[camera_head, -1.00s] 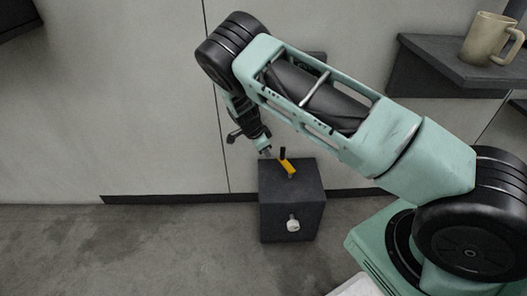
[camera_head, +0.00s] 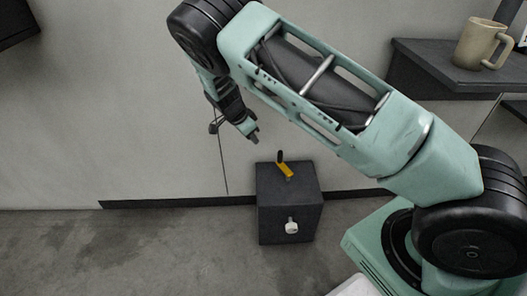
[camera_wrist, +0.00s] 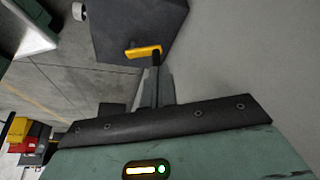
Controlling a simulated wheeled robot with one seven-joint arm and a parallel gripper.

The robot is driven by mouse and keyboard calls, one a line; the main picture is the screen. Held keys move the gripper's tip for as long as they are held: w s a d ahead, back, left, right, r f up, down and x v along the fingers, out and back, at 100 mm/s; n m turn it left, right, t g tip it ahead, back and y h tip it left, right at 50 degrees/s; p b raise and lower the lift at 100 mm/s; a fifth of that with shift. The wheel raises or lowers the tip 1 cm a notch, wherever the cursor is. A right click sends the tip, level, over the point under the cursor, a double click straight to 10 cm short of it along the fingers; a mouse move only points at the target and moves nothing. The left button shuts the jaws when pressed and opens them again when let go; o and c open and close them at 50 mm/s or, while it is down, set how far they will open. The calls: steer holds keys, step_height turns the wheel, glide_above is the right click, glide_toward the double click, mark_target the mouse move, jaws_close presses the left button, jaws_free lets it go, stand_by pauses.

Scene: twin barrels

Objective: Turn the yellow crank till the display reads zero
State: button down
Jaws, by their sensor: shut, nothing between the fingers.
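The yellow crank (camera_head: 285,170) sits on top of a dark grey box (camera_head: 290,212) on the floor, with a black upright handle at its end. In the wrist view the crank (camera_wrist: 143,52) lies just beyond the fingertips, on the box (camera_wrist: 115,25). My gripper (camera_head: 255,140) is shut and empty, above and to the left of the crank in the head view, apart from it. In the wrist view my gripper (camera_wrist: 156,72) overlaps the line to the black handle. No display reading can be made out.
A white knob (camera_head: 291,227) is on the box's front face. A dark shelf (camera_head: 440,68) with a beige mug (camera_head: 480,44) is on the wall at the right. The wall stands close behind the box. The floor (camera_head: 130,250) to the left is clear.

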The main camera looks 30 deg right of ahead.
step_height(320, 180, down, 2)
steer(key=s+a+n+t+h+b, duration=0.1)
steer(key=s+n+t+b, duration=0.1)
steer(key=n+b, duration=0.55)
steer(key=n+t+b, duration=0.2)
steer(key=n+b, duration=0.4)
steer(key=b, duration=0.4)
glide_above(284, 166)
steer(key=w+a, duration=0.3)
steer(key=a, duration=0.1)
steer(key=shift+f, duration=3.95)
steer(key=shift+s+h, duration=0.25)
steer(key=shift+h, duration=0.05)
